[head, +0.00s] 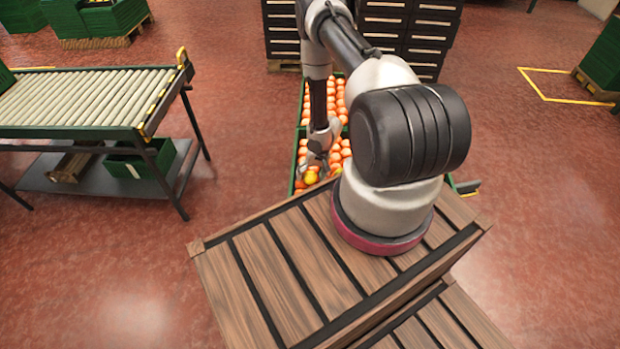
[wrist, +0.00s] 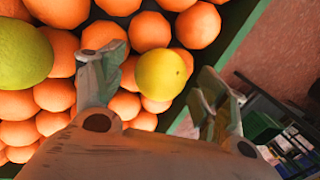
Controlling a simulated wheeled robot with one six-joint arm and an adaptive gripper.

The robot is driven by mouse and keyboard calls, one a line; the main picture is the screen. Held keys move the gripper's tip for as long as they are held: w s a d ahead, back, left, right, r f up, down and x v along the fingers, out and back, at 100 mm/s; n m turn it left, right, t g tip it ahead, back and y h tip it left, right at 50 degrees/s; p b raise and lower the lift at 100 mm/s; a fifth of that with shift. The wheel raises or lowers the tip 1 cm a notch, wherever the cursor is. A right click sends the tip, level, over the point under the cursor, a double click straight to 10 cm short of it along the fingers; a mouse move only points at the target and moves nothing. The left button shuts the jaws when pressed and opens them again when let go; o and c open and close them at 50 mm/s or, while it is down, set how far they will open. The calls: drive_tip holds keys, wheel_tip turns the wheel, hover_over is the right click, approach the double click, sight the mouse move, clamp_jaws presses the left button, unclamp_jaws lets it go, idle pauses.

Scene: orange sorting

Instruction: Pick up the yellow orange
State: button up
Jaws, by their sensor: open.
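The yellow orange (wrist: 161,74) lies on top of a bed of ordinary oranges in the wrist view, close to the crate's green edge. In the head view the yellow orange (head: 311,177) shows just below my gripper (head: 318,163). In the wrist view my gripper (wrist: 160,90) is open. One finger is on the left of the yellow orange and the other on the right, near the crate rim. The yellow orange appears between the fingers and is not gripped. Whether a finger touches it I cannot tell.
A larger yellow-green fruit (wrist: 22,54) sits at the left in the wrist view. The green crate (wrist: 232,40) has its rim close to the right finger. A roller conveyor (head: 90,100) stands at the left. Dark drawer cabinets (head: 410,35) stand behind the crates.

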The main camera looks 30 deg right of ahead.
drive_tip(key=c, duration=1.1)
drive_tip(key=shift+c, duration=0.2)
